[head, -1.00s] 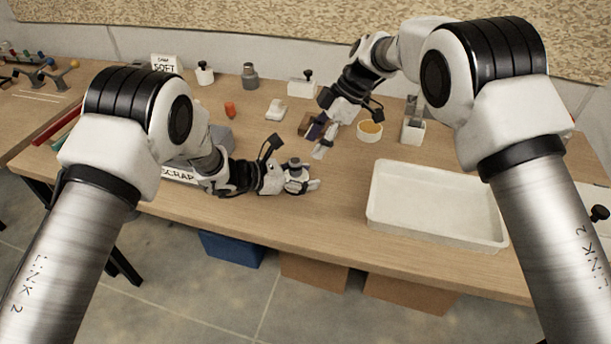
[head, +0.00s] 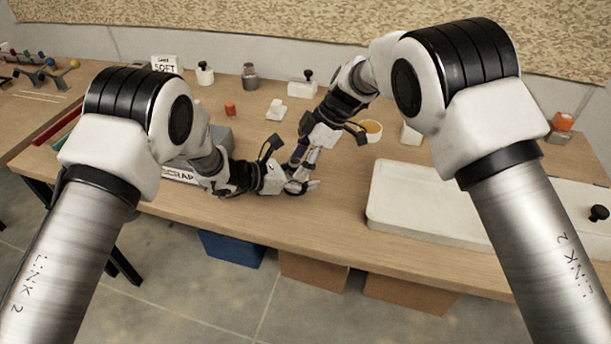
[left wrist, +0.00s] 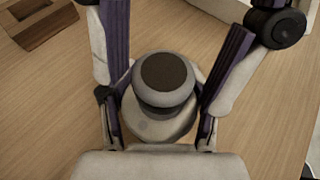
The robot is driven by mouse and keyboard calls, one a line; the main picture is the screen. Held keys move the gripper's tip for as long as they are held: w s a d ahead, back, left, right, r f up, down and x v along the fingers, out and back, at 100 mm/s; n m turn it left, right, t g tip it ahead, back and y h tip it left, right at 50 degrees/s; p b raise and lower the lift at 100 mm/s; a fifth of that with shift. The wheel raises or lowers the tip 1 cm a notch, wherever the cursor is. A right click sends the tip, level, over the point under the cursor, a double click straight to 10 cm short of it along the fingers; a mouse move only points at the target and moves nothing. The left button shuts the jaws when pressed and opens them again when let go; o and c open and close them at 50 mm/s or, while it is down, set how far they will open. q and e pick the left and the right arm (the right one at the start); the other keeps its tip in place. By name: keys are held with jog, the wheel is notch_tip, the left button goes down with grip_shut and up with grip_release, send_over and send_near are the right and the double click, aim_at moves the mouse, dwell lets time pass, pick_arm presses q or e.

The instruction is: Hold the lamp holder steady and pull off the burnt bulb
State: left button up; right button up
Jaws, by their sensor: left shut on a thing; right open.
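The lamp holder (left wrist: 160,126) is a pale round body between the fingers of my left gripper (left wrist: 165,100), which is shut on it. In the left wrist view the burnt bulb, a rounded piece with a dark flat top (left wrist: 167,74), sits upright on the holder. In the head view my left gripper (head: 303,187) is low over the front middle of the bench. My right gripper (head: 300,180) points down at the same spot, open, its fingers around or just beside the bulb; I cannot tell which. It hides most of the bulb and holder in the head view.
A white tray (head: 410,234) lies to the right of the grippers. The grey scrap bin (head: 219,137) is close behind my left wrist. A yellow-filled dish (head: 373,128) stands behind my right gripper. A slotted brown block (left wrist: 45,28) shows in the left wrist view.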

aim_at(293, 161)
grip_shut()
jog(key=shift+r, duration=0.2)
dwell(0.3)
jog(key=shift+r, duration=1.35)
jog(key=shift+r, duration=0.1)
jog(key=shift+r, duration=1.9)
pick_arm(q)
jog(key=o, duration=1.4)
jog(key=shift+o, duration=0.2)
